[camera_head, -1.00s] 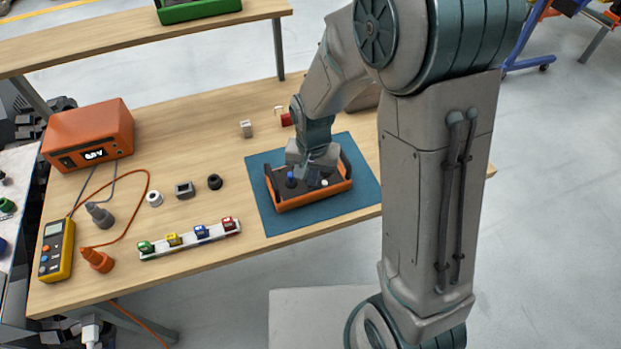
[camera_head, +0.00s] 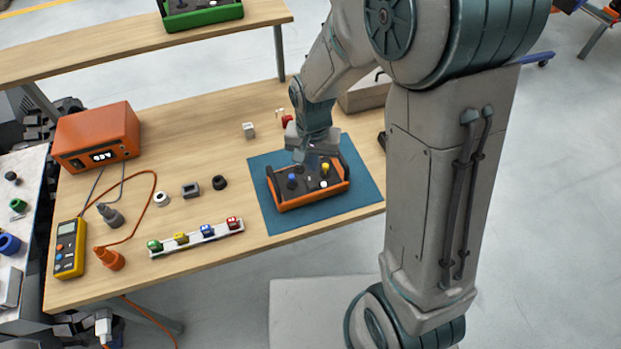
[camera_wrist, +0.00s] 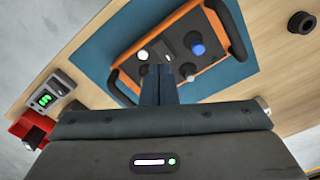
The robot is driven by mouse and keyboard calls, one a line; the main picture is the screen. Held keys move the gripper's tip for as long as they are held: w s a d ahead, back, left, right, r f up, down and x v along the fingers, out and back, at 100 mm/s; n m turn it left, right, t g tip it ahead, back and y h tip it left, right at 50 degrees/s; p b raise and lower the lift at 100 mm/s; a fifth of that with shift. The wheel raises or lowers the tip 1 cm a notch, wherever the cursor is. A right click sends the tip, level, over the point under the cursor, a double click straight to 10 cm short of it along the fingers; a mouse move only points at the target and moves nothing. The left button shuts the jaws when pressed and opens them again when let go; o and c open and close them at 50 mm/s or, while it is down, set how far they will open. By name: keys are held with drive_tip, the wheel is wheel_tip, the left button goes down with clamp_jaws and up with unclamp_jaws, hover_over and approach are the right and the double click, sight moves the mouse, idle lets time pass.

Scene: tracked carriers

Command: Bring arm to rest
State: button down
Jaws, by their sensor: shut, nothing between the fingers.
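My gripper (camera_wrist: 160,85) is shut and empty, its fingertips together in the wrist view. In the head view my gripper (camera_head: 316,158) is above the far edge of an orange carrier (camera_head: 283,204), partly hiding it. The orange carrier (camera_wrist: 128,52) also shows below the fingers in the wrist view, with dark handles at both ends. It stands on a blue mat (camera_head: 270,228) on the wooden table. In it are a blue-topped piece (camera_head: 292,181), a yellow-topped piece (camera_head: 325,168) and a white-topped piece (camera_head: 324,184).
A white rail (camera_head: 196,239) holds several small coloured blocks. An orange meter box (camera_head: 97,137), a yellow multimeter (camera_head: 69,248) and loose cables are at the left. A grey box (camera_head: 367,95) stands behind my arm. A green carrier (camera_head: 203,17) is on the back table.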

idle(0.4)
drive_tip(key=s+d+r+n+t, duration=0.2)
drive_tip(key=s+d+r+t, duration=0.1)
drive_tip(key=s+d+r, duration=0.9)
wheel_tip(320, 180, up, 4)
drive_tip(key=shift+s+r+n, duration=0.1)
drive_tip(key=shift+s+n, duration=0.3)
drive_tip(key=shift+a, duration=0.15)
